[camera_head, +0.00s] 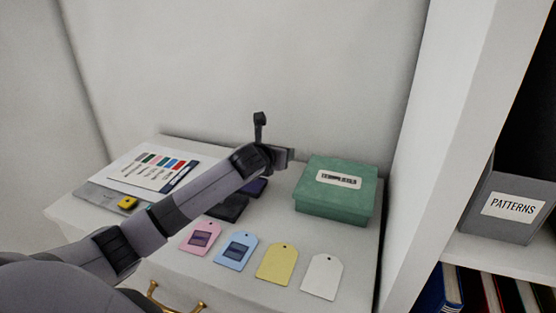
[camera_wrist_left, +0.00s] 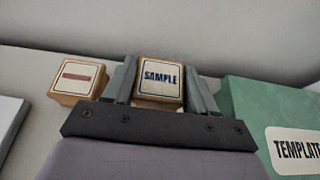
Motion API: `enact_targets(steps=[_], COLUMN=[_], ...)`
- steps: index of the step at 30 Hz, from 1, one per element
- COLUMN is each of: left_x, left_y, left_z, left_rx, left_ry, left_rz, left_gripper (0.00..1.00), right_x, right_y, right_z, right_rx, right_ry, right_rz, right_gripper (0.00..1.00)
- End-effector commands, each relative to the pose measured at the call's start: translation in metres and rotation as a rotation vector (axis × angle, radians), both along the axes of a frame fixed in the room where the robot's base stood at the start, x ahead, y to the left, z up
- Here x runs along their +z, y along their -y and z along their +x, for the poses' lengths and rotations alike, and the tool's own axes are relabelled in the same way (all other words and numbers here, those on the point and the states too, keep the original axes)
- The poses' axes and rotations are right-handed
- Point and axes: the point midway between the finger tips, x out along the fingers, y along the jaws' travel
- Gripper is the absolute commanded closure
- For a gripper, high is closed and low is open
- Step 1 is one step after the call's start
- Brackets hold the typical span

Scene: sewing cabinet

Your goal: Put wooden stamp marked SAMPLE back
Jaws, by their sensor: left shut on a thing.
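The wooden stamp marked SAMPLE (camera_wrist_left: 160,76) sits between the two fingers of my left gripper in the left wrist view, its blue lettering facing the camera. My left gripper (camera_head: 284,156) is shut on it at the back of the cabinet top, left of the green box. My arm hides the stamp in the head view. A second wooden stamp (camera_wrist_left: 78,80) with a red bar on its label stands just left of the gripper. My right gripper is not in view.
A green box (camera_head: 336,190) stands at the right. In front lie pink (camera_head: 199,248), blue (camera_head: 225,261), yellow (camera_head: 277,264) and white (camera_head: 321,277) tags; pink and blue bear dark marks. A dark ink pad (camera_head: 228,210) is partly behind my arm. A colour card (camera_head: 150,170) lies left.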

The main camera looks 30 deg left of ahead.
Motion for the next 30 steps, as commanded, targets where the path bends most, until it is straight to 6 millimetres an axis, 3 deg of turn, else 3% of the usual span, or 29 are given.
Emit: enact_targets(steps=[3,14,15,17,30], left_x=[-0.020,-0.023,-0.024,-0.024,-0.019], left_y=[0.000,0.000,0.000,0.000,0.001], left_z=[0.000,0.000,0.000,0.000,-0.003], left_rx=[0.000,-0.001,0.000,-0.001,-0.001], left_ry=[-0.001,0.000,0.000,0.000,0.001], left_rz=[-0.003,0.000,0.000,0.000,0.001], left_gripper=[0.74,0.74,0.40,0.20,0.18], right_x=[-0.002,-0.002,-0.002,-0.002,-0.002], right_y=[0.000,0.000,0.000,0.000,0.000], right_z=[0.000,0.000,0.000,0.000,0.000], right_rx=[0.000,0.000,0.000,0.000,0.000], right_ry=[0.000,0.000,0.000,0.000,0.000], right_rz=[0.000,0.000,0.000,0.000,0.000], right_gripper=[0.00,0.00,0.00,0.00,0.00])
